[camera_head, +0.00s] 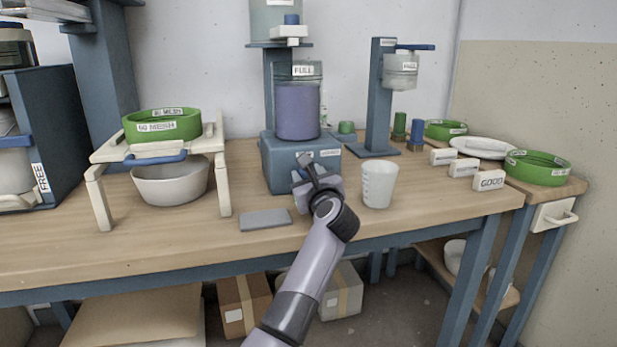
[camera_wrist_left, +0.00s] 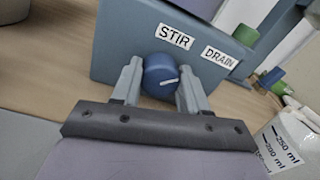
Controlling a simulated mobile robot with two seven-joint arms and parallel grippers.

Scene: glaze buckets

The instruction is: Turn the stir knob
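The stir knob (camera_wrist_left: 160,76) is a round blue knob with a white pointer line, on the front of a blue-grey machine base (camera_wrist_left: 130,35) below the STIR label (camera_wrist_left: 174,37). The pointer line lies nearly level in the left wrist view. My left gripper (camera_wrist_left: 160,84) has one finger on each side of the knob, close against it, and looks shut on it. In the head view my left gripper (camera_head: 309,180) is at the front of the machine base (camera_head: 285,160) and hides the knob. My right gripper is not in view.
A white measuring cup (camera_head: 379,184) stands just right of my left gripper. A grey flat plate (camera_head: 265,219) lies to its left. A FULL container (camera_head: 298,110) sits on the base. A DRAIN label (camera_wrist_left: 219,57) is right of STIR.

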